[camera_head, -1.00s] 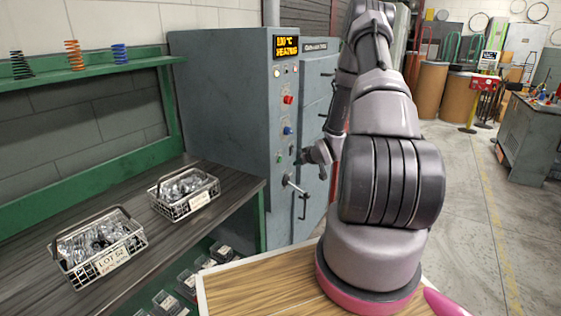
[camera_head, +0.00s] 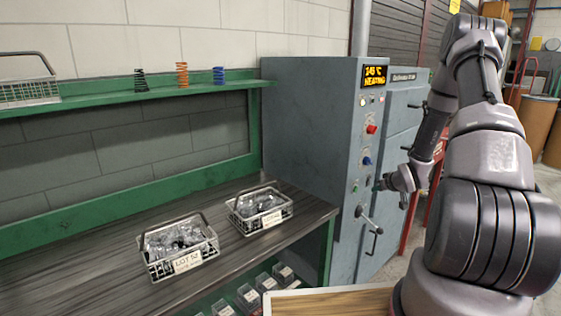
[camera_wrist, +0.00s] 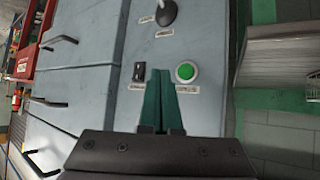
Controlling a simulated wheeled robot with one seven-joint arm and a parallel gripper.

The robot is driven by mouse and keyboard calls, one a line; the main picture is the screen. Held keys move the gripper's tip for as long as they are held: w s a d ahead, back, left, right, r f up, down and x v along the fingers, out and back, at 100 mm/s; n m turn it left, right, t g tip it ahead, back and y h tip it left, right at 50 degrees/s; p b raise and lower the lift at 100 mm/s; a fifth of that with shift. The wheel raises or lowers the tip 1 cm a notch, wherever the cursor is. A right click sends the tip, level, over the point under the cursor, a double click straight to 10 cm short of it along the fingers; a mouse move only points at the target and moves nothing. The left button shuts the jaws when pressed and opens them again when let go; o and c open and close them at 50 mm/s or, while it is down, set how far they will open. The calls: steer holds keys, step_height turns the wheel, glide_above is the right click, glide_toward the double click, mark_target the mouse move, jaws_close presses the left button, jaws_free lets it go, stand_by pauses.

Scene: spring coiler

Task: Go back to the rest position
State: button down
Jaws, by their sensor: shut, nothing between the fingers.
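My gripper (camera_head: 381,184) is near the front of the grey oven cabinet (camera_head: 312,122), beside its control column. In the wrist view my gripper (camera_wrist: 159,78) shows two green fingers closed together with nothing between them. Just past the fingertips are a green round button (camera_wrist: 185,72) and a small black switch (camera_wrist: 139,72) on the grey panel. I cannot tell whether the fingers touch the panel. The oven's display (camera_head: 374,76) reads about 145 °C and HEATING in orange.
Two wire baskets of metal parts, one labelled LOT 52 (camera_head: 187,262) and a smaller one (camera_head: 268,221), stand on the dark bench (camera_head: 110,262). A green shelf (camera_head: 90,101) holds several springs and another basket (camera_head: 26,92). Oven handles (camera_head: 375,240) stick out below my gripper.

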steer(key=s+a+r+m+g+h, duration=0.1)
steer(key=s+a+r, duration=0.15)
steer(key=r, duration=0.65)
steer(key=s+a+r+m+h, duration=0.1)
steer(key=s+r, duration=0.2)
steer(key=r, duration=0.6)
steer(key=s+a+r+m+g, duration=0.1)
steer(key=s+a+r, duration=0.15)
steer(key=r, duration=0.65)
steer(key=s+a+r+m+y, duration=0.1)
steer(key=s+a+r, duration=0.3)
steer(key=s, duration=0.5)
steer(key=s+a+r+g+y, duration=0.1)
steer(key=s+a+r, duration=0.3)
steer(key=s, duration=0.5)
steer(key=s+a+r+m+y, duration=0.1)
steer(key=s+a+r, duration=0.4)
steer(key=s, duration=0.4)
steer(key=shift+s+a+m, duration=0.15)
steer(key=shift+m, duration=0.15)
